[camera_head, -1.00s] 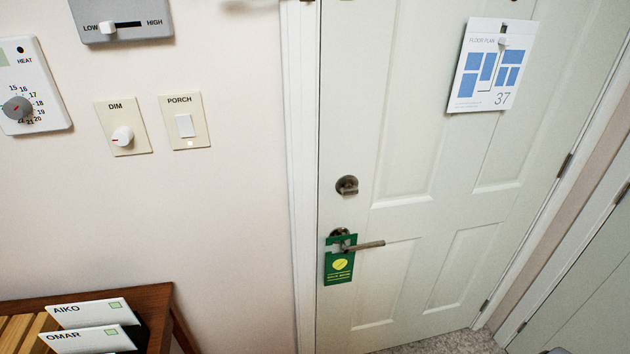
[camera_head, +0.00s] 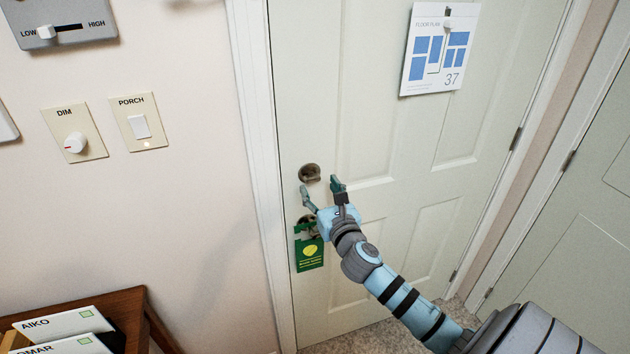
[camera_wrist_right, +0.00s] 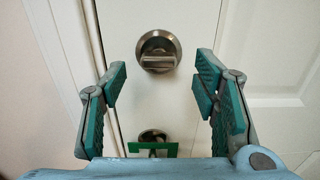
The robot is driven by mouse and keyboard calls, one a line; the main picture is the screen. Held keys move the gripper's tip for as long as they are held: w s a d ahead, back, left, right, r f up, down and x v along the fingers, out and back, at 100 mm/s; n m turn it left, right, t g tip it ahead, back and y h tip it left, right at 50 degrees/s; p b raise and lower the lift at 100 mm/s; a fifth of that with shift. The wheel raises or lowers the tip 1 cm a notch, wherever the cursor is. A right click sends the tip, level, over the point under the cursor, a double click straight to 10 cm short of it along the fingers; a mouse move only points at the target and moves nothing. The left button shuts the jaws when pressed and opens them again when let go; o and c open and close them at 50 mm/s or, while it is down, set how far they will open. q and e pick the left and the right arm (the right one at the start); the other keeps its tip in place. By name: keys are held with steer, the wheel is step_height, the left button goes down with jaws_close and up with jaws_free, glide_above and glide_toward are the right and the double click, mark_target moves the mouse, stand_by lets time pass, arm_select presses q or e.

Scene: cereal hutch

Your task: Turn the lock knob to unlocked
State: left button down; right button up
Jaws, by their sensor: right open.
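The lock knob (camera_head: 310,173) is a round metal thumb-turn on the white door (camera_head: 390,150), above the door handle. In the right wrist view the lock knob (camera_wrist_right: 158,52) shows its turn piece lying about level, ahead of the fingers and roughly midway between them. My right gripper (camera_head: 321,186) is open and empty, its two fingers spread just below the knob in the head view. I see no contact with the knob. My left gripper is not in view.
A green door hanger (camera_head: 308,252) hangs on the handle, which my right gripper partly hides. A floor plan sheet (camera_head: 440,50) is on the door. A wooden stand with name cards (camera_head: 65,325) is at lower left. Dim (camera_head: 75,142) and porch (camera_head: 140,127) switches are on the wall.

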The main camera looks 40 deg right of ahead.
mark_target(314, 180)
steer(key=x, duration=0.4)
steer(key=shift+w, duration=0.2)
steer(key=shift+s, duration=0.1)
steer(key=c, duration=1.2)
steer(key=shift+o, duration=0.2)
